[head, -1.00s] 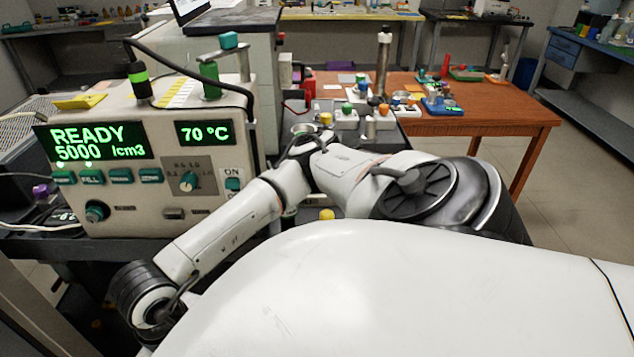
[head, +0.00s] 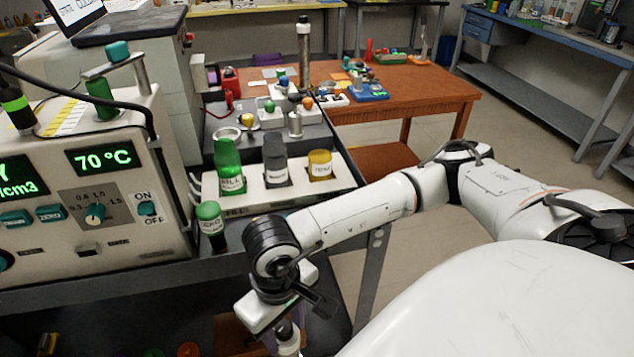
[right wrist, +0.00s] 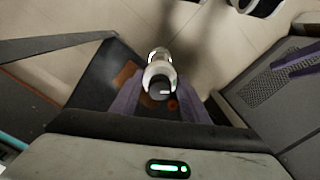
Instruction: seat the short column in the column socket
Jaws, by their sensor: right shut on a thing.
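My right gripper (head: 291,322) hangs low beside the bench at the bottom of the head view. It is shut on a short pale metallic cylinder with a dark end, which appears to be the short column (head: 288,342). In the right wrist view the short column (right wrist: 158,72) sits between the two dark fingers (right wrist: 158,92), with open floor beyond it. The lower part of the column is cut off in the head view. I cannot pick out the column socket with certainty. My left gripper is not in view.
A white rack (head: 260,196) holds green, grey and yellow bottles on the bench. A wooden table (head: 430,98) stands behind; floor is clear to the right.

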